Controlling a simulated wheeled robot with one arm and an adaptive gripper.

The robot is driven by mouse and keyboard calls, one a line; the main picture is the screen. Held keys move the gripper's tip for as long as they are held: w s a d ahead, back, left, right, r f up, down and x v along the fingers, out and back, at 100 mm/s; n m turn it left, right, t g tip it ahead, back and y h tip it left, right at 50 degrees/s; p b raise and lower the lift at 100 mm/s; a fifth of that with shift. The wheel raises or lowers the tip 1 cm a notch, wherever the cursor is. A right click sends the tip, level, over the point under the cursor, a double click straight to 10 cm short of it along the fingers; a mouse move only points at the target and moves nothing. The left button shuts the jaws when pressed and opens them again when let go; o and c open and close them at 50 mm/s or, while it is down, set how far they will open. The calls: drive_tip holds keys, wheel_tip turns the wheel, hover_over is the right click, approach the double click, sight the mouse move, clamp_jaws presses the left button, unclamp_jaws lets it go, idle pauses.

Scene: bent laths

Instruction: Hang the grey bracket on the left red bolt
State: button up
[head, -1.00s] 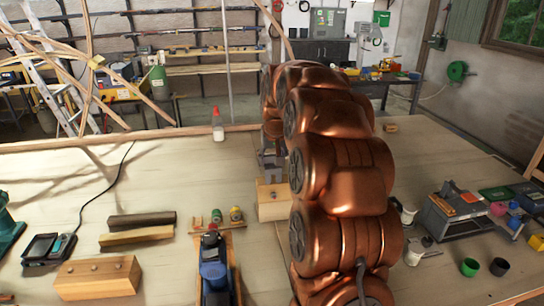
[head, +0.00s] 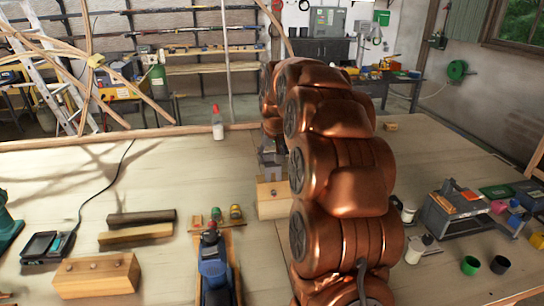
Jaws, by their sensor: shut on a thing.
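My gripper (head: 270,162) is grey and small in the head view, at the end of my copper arm, just above a light wooden block (head: 275,205). It is shut on a grey piece, which I take to be the grey bracket; the two greys merge and its shape is hard to make out. A small dark spot shows on the block's face under the gripper. My arm covers the block's right side and whatever is behind it. I cannot make out a red bolt in this view.
Another wooden block (head: 97,278) lies at front left, with dark and light wood strips (head: 135,235) behind it. A blue tool (head: 214,270) lies at front centre. A white bottle (head: 217,126) stands at the back. Bare tabletop lies left of the gripper.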

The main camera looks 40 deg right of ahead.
sight(272, 171)
drive_tip(key=shift+f+b, duration=2.1)
drive_tip(key=shift+f, duration=0.8)
idle(0.8)
drive_tip(key=o, duration=1.3)
drive_tip(key=shift+r, duration=0.1)
drive_tip(key=shift+r+p, duration=0.6)
drive_tip(key=shift+r, duration=2.85)
